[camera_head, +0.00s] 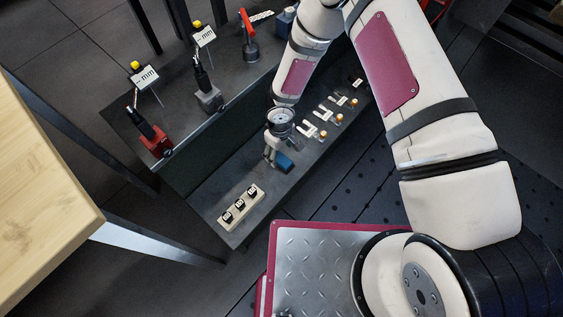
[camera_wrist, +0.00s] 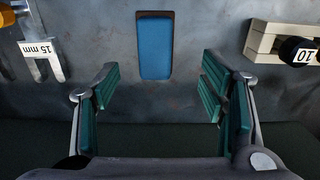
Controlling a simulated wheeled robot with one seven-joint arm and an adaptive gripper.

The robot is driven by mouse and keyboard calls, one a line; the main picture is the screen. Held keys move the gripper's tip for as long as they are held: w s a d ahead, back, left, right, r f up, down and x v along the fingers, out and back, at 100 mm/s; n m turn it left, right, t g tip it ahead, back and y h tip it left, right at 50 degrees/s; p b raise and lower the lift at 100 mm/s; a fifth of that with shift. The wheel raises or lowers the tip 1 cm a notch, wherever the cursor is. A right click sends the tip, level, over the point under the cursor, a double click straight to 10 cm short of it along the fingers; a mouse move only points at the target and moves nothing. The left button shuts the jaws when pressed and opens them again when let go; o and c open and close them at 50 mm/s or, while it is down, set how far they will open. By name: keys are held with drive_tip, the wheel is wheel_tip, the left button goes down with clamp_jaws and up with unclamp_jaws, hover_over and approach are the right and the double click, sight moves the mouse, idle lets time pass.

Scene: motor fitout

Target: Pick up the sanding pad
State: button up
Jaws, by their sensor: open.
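The sanding pad (camera_wrist: 155,46) is a blue rounded rectangle lying on the dark grey shelf. In the wrist view it is upper centre, just beyond the fingertips and between their lines. In the head view the pad (camera_head: 285,163) is just to the right of my gripper (camera_head: 270,158), partly hidden by it. My gripper (camera_wrist: 160,92) is open and empty, with its two green-padded fingers spread wide on either side of the pad's line. I see no contact between the fingers and the pad.
A pale block with black numbered knobs (camera_head: 239,208) sits left of the pad; it shows at right in the wrist view (camera_wrist: 262,40). A 15 mm wrench (camera_wrist: 42,58) lies at left there. Red and grey tools (camera_head: 157,142) stand on the upper shelf. A wooden tabletop (camera_head: 45,190) is at left.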

sight(282, 159)
drive_tip(key=f+b, duration=0.1)
drive_tip(key=f, duration=0.2)
drive_tip(key=f+b, duration=0.1)
drive_tip(key=f, duration=0.3)
drive_tip(key=shift+w+d+f+b, duration=0.15)
drive_tip(key=shift+w+d+b, duration=0.05)
drive_tip(key=shift+b, duration=0.2)
drive_tip(key=c, duration=1.3)
wheel_tip(282, 159, up, 10)
drive_tip(key=p, duration=0.3)
drive_tip(key=shift+p, duration=0.4)
